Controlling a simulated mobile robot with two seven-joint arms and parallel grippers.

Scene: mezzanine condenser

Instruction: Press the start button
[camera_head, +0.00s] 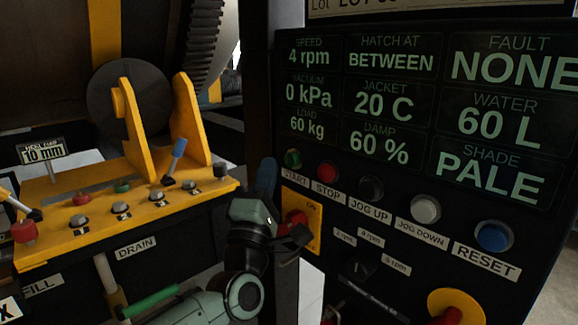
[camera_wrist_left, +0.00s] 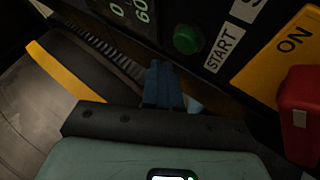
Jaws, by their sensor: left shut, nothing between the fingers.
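The green start button (camera_head: 293,158) sits at the left end of the button row on the black control panel, above a START label (camera_head: 295,177). In the left wrist view the green button (camera_wrist_left: 187,39) is just beyond and slightly right of my left gripper (camera_wrist_left: 162,68), whose blue fingers are shut and empty. In the head view the left gripper (camera_head: 266,172) points up, left of the button. No contact between fingers and button shows. My right gripper is in neither view.
A red switch (camera_head: 296,221) on a yellow ON plate lies below the start button. A red STOP button (camera_head: 327,172) is right beside it, then JOG UP, JOG DOWN and a blue RESET button (camera_head: 493,236). A yellow machine frame (camera_head: 130,205) with levers stands left.

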